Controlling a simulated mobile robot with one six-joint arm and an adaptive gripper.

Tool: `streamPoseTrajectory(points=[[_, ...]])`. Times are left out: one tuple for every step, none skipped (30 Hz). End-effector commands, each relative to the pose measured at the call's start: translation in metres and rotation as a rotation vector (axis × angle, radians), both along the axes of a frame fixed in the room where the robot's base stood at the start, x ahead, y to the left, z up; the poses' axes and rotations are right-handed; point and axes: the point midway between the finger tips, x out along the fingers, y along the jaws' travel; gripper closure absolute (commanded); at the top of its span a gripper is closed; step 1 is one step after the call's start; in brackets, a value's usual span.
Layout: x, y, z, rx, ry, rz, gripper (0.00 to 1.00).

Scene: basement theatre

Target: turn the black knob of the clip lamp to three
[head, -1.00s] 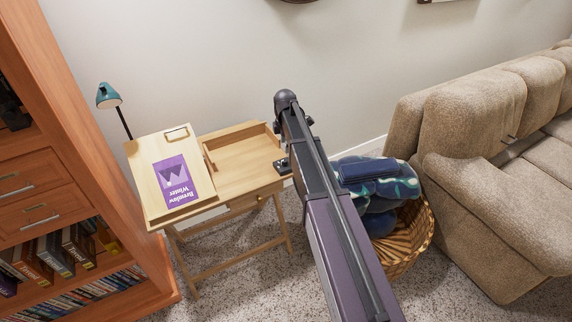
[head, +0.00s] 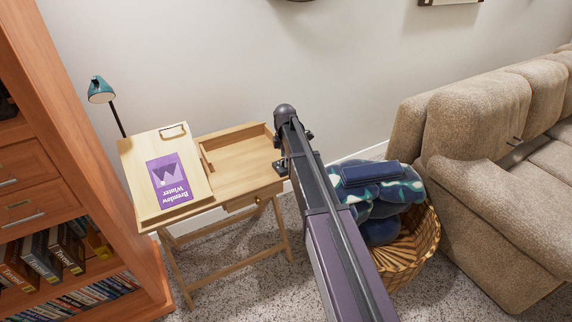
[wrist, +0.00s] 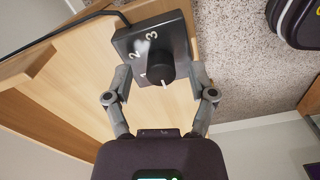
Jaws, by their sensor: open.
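The clip lamp (head: 101,90) has a teal shade on a dark stem and stands at the far left behind the desk. In the wrist view its black control box (wrist: 126,42) carries the white numbers 1, 2 and 3. The round black knob (wrist: 158,66) sits on that box. A white pointer mark on the knob faces down in the picture, away from the 3. My gripper (wrist: 160,75) is open, with one finger on each side of the knob. I cannot tell whether the fingers touch it. In the head view my arm mostly hides the gripper and box.
A wooden desk (head: 238,160) with a tilted board bears a purple book (head: 169,181). A wicker basket (head: 412,250) with blue cushions and a dark blue case (head: 370,173) stands right of it. A bookcase (head: 85,150) is at left, a beige sofa (head: 480,120) at right.

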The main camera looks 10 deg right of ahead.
Motion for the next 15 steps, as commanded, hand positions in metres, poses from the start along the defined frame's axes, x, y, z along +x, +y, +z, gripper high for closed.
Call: streamPoseTrajectory(points=[[0.0000, 0.0001, -0.0048, 0.000, 0.000, 0.000, 0.28], [0.0000, 0.0001, -0.0058, 0.000, 0.000, 0.000, 0.28], [0.0000, 0.0001, -0.0068, 0.000, 0.000, 0.000, 0.28], [0.0000, 0.0001, -0.0074, 0.000, 0.000, 0.000, 0.28], [0.0000, 0.0001, -0.0079, 0.000, 0.000, 0.000, 0.28], [0.0000, 0.0001, -0.0083, 0.000, 0.000, 0.000, 0.28], [0.0000, 0.0001, -0.0086, 0.000, 0.000, 0.000, 0.28], [0.0000, 0.0001, -0.0087, 0.000, 0.000, 0.000, 0.28], [0.0000, 0.0001, -0.0087, 0.000, 0.000, 0.000, 0.28], [0.0000, 0.0001, -0.0087, 0.000, 0.000, 0.000, 0.28], [0.0000, 0.0001, -0.0087, 0.000, 0.000, 0.000, 0.28], [0.0000, 0.0001, -0.0086, 0.000, 0.000, 0.000, 0.28], [0.0000, 0.0001, -0.0085, 0.000, 0.000, 0.000, 0.28], [0.0000, 0.0000, -0.0084, 0.000, 0.000, 0.000, 0.28], [0.0000, 0.0000, -0.0084, 0.000, 0.000, 0.000, 0.28]])
